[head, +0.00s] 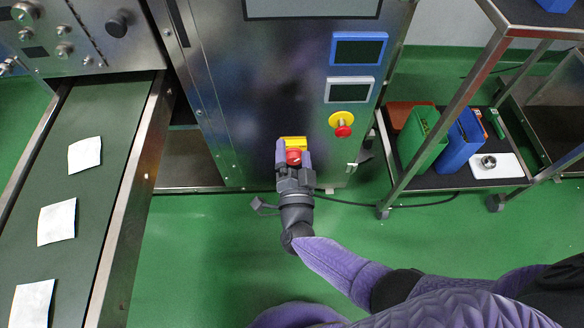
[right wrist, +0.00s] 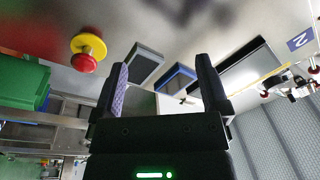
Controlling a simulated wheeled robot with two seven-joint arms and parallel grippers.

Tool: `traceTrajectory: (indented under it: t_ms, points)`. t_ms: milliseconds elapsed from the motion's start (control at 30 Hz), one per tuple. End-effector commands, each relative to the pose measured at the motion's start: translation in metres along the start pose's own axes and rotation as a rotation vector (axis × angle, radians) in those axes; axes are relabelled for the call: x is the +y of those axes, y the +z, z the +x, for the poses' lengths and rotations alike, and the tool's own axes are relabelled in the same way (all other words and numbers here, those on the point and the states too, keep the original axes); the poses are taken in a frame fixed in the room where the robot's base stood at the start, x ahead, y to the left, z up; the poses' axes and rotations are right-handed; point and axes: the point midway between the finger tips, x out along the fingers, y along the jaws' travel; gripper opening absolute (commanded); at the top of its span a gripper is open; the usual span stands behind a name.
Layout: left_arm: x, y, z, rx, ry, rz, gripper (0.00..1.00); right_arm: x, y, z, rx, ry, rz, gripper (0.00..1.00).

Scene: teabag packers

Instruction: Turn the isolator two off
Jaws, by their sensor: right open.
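The isolator, a yellow plate with a red knob (head: 293,155), is on the front of the steel machine in the head view. My right gripper (head: 294,164) is at it, with its two fingers to the left and right of the red knob. The fingers are apart, and the head view does not show clearly whether they touch the knob. In the right wrist view my right gripper (right wrist: 161,75) is open with a visible gap. I cannot make out the isolator in that view. My left gripper is not in view.
A red emergency button on a yellow base (head: 342,124) sits right of the isolator, below two small screens (head: 358,49). A conveyor (head: 88,190) with white teabags runs at the left. A trolley (head: 455,181) with coloured bins stands at the right. Green floor is free below.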

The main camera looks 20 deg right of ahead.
Motion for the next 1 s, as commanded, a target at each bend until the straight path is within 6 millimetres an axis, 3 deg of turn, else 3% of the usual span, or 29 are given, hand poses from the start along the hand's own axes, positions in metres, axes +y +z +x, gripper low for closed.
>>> traceTrajectory:
  t_ms: [33,200,333,467,800,1000]
  points:
    - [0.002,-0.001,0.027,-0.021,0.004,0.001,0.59,0.030,0.027,-0.008,-0.020,0.020,-0.008,0.95]
    - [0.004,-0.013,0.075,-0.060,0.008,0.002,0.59,0.092,0.081,-0.027,-0.063,0.063,-0.026,0.95]
    - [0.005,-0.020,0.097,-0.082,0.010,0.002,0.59,0.124,0.109,-0.038,-0.087,0.087,-0.035,0.95]
    - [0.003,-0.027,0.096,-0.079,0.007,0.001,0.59,0.127,0.111,-0.034,-0.087,0.088,-0.036,0.95]
    - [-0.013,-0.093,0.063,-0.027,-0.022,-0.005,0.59,0.132,0.116,0.032,-0.085,0.086,-0.036,0.95]
    - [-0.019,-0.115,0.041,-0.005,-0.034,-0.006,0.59,0.132,0.117,0.055,-0.086,0.087,-0.036,0.95]
